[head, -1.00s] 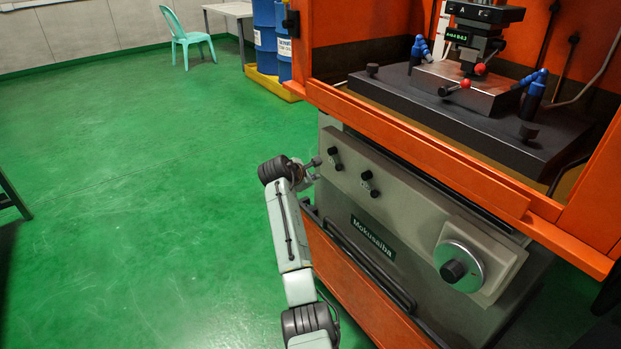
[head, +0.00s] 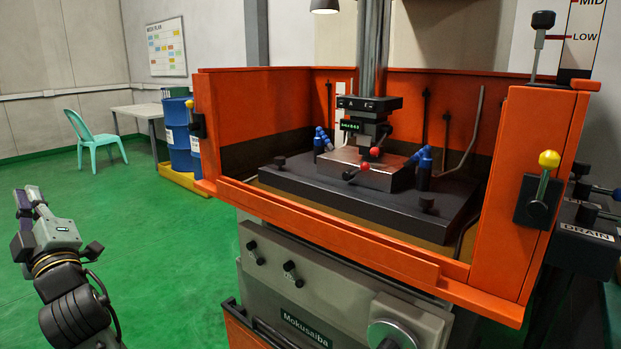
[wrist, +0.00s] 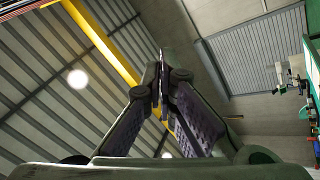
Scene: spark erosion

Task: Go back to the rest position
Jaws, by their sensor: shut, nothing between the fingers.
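My gripper (wrist: 162,82) shows in the wrist view with its two fingers drawn together at the tips, shut and holding nothing. That view looks up toward the roof. In the head view my arm stands folded at the lower left, over the green floor, clear of the machine. The gripper's fingers cannot be made out clearly there. The orange spark erosion machine (head: 350,262) stands to the right of the arm, with a visible gap of floor between them.
A dark work table (head: 300,185) with a steel block (head: 385,178) sits inside the machine's tank. A yellow-knobbed lever (head: 543,180) is on the right panel. Blue barrels (head: 180,140), a green chair (head: 92,140) and a table (head: 140,110) stand behind. Open floor lies at left.

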